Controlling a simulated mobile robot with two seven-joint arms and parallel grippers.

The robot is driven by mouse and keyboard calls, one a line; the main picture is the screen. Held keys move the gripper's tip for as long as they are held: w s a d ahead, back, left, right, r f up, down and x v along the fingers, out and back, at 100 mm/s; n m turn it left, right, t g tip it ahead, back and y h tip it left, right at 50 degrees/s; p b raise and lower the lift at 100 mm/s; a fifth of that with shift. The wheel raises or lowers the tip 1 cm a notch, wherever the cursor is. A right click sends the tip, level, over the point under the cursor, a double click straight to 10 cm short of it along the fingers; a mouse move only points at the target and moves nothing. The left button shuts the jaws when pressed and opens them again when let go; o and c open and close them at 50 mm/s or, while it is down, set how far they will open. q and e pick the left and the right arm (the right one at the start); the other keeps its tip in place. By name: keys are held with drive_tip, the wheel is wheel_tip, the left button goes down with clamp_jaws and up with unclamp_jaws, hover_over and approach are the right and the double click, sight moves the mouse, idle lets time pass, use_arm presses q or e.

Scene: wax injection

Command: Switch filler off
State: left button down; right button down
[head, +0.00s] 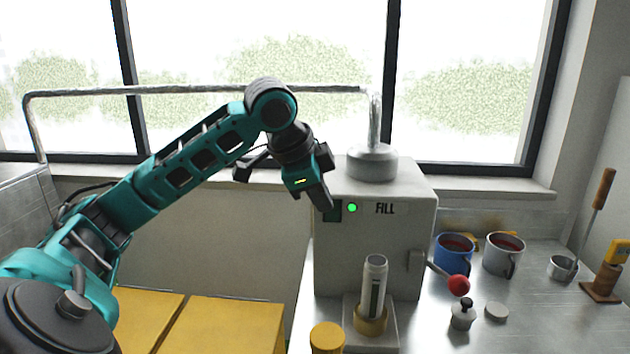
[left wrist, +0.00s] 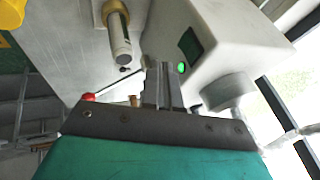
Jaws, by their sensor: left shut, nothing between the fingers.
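The filler (head: 375,240) is a pale grey box marked FILL, with a lit green lamp (head: 352,208) on its front. A dark switch plate (head: 334,213) is left of the lamp, partly hidden by my gripper. In the left wrist view, the green lamp (left wrist: 181,67) and the dark plate (left wrist: 190,45) show just beyond the fingers. My left gripper (head: 325,203) is shut and empty, its tips at the upper left of the filler's front, close to the plate. I cannot tell whether they touch it. My right gripper is not in view.
A silvery cylinder (head: 375,285) stands upright in a yellow ring below the filler's front. A lever with a red knob (head: 459,285) sticks out at right. Blue (head: 453,257) and grey (head: 502,255) mugs stand on the metal counter. A pipe (head: 200,90) runs along the windows.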

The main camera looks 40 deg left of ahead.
sight(337, 222)
use_arm(q)
drive_tip(key=shift+w+a+f, duration=0.4)
drive_tip(key=shift+w+f, duration=0.4)
drive_tip(key=shift+w+a+f, duration=0.35)
drive_tip(key=shift+w+f, duration=0.45)
drive_tip(key=shift+w+a+f, duration=0.4)
drive_tip(key=shift+w+f, duration=0.4)
